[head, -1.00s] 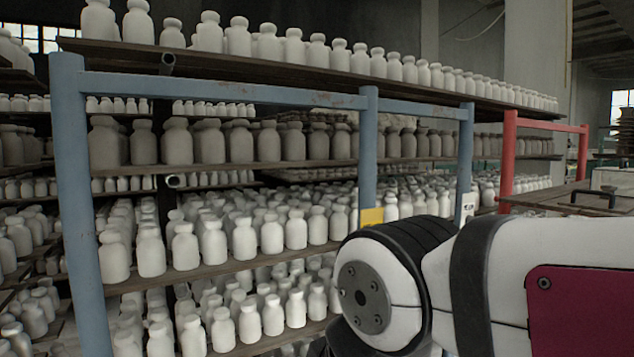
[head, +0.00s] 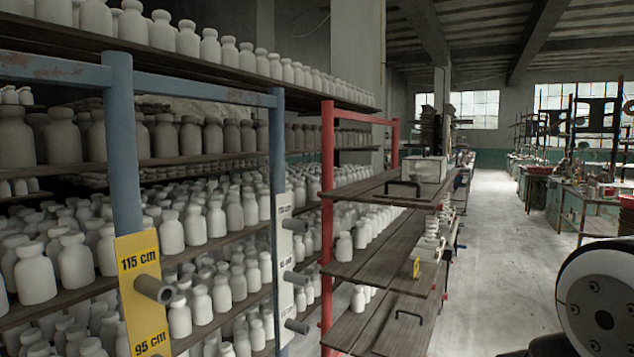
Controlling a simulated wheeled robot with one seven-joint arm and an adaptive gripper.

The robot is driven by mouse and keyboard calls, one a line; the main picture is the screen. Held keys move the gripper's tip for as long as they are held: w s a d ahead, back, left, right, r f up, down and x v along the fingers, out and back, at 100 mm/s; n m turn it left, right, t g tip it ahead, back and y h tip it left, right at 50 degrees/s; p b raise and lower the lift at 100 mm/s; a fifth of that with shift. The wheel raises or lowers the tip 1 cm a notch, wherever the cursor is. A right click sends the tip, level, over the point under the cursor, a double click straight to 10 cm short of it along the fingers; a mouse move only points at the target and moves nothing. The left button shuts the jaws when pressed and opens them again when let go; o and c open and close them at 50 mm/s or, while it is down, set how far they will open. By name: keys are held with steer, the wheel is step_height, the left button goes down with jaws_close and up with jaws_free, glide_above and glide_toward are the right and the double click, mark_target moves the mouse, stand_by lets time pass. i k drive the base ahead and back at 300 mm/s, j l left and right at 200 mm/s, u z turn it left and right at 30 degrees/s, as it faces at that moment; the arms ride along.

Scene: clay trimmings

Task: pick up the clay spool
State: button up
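I cannot pick out a clay spool for certain in the head view. Several small pale pieces (head: 432,240) are stacked at the right end of the red-framed rack's middle shelf, too small to tell apart. My gripper is not in view. Only a white and black part of my own arm shows at the lower right corner.
Blue-framed shelves (head: 122,150) full of white bottles fill the left. A yellow height sign (head: 138,265) hangs on a post. The red-framed rack (head: 327,200) has wooden shelves (head: 375,262) with a few bottles. A clear aisle floor (head: 495,240) runs back, with cluttered workbenches (head: 580,195) at right.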

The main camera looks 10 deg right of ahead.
mark_target(414, 177)
steer(key=z, duration=0.55)
steer(key=i+l+z, duration=0.4)
steer(key=i, duration=0.55)
steer(key=i+z, duration=0.4)
steer(key=i, duration=0.6)
steer(key=i+l+u, duration=0.2)
steer(key=i, duration=0.3)
steer(key=i+u, duration=0.2)
steer(key=i, duration=0.35)
steer(key=i+l+u, duration=0.25)
steer(key=i, duration=0.2)
